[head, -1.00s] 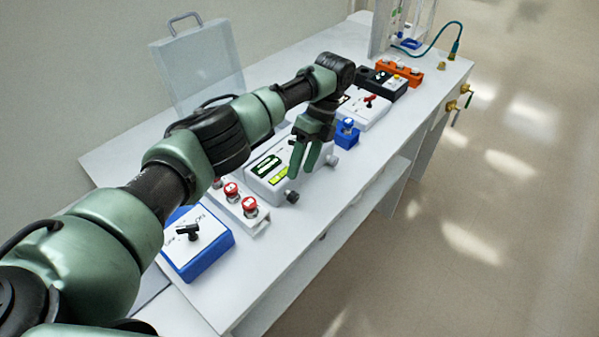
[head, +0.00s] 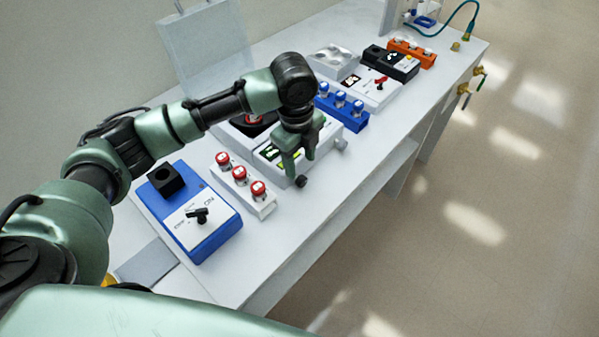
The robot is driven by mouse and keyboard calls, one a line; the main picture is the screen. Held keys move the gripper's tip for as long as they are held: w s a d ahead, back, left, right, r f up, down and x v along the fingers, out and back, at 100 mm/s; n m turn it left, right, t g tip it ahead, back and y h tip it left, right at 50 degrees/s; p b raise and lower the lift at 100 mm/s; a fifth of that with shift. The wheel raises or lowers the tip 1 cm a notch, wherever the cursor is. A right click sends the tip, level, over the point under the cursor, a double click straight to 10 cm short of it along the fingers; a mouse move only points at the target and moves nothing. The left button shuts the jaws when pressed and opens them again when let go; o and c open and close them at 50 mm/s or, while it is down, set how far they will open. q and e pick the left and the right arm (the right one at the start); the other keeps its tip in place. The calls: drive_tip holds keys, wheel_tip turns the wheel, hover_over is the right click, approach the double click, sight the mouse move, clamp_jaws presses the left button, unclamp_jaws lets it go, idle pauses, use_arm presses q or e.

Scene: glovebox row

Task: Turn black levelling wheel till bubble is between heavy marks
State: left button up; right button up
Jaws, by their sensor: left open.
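The white device (head: 266,153) stands on the bench with a green display and a yellow-green bubble vial on its top. My left gripper covers part of both, so I cannot read the bubble against the marks. The black levelling wheel (head: 301,181) sticks out low at the device's front corner. My left gripper (head: 299,168) is open and points down over that front corner, its fingertips just above or behind the wheel in the picture. I cannot tell whether they touch it. My right gripper is not in view.
A white rack with red-capped vials (head: 241,175) and a blue box with a black knob (head: 213,238) stand nearer. A blue rack of vials (head: 341,108) stands beyond the device. The front strip of the bench (head: 335,195) is clear.

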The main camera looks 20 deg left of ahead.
sight(301, 178)
use_arm(q)
drive_tip(key=f, duration=0.5)
drive_tip(key=f+p, duration=0.1)
drive_tip(key=f, duration=0.1)
drive_tip(key=shift+w+d+f, duration=0.1)
drive_tip(key=shift+w+f, duration=0.05)
drive_tip(key=shift+w, duration=0.1)
clamp_jaws()
